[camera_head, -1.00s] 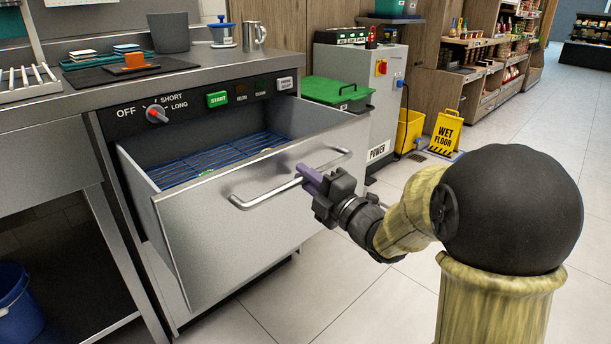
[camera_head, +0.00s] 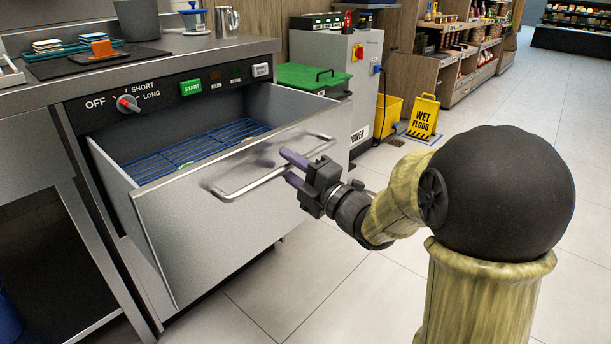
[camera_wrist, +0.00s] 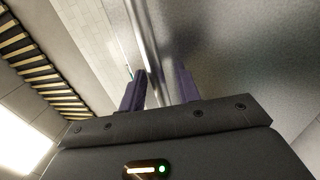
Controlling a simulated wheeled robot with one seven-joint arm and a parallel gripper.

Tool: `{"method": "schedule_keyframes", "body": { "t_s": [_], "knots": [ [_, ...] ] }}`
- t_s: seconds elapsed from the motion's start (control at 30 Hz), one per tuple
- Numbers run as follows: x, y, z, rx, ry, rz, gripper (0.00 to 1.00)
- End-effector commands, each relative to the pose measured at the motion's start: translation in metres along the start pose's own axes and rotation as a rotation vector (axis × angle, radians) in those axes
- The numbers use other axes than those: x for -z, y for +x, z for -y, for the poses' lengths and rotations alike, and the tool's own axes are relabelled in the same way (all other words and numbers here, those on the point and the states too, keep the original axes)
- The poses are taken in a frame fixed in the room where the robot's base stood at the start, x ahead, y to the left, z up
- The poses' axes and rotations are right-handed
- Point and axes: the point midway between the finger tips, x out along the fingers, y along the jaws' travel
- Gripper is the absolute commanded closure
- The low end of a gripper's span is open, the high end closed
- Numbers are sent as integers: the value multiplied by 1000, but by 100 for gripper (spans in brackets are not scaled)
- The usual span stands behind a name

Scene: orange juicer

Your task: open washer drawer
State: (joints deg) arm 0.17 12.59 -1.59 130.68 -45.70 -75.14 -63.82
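The washer drawer (camera_head: 225,225) is pulled out under the control panel, and a blue wire rack (camera_head: 200,150) shows inside it. Its metal bar handle (camera_head: 248,186) runs across the front panel. My gripper (camera_head: 293,169) is at the right part of the handle, its two purple fingers spread apart. In the wrist view my gripper (camera_wrist: 160,92) also shows a gap between the fingers, with the bright handle bar (camera_wrist: 142,45) running toward that gap. Whether the fingers touch the bar cannot be told.
The control panel (camera_head: 175,95) has a red-tipped dial and a green start button. The counter above holds a tray, a dark cup and a metal pitcher (camera_head: 227,20). A grey power cabinet (camera_head: 335,85) stands right of the washer. A yellow wet floor sign (camera_head: 423,118) stands farther back.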

Motion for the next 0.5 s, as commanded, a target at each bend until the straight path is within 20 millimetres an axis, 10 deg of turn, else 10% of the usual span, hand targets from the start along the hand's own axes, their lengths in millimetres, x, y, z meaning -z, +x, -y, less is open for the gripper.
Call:
{"method": "schedule_keyframes", "body": {
  "t_s": [0.5],
  "knots": [
    [-1, -78, -2, 2, 1, 5, 67]
  ]
}}
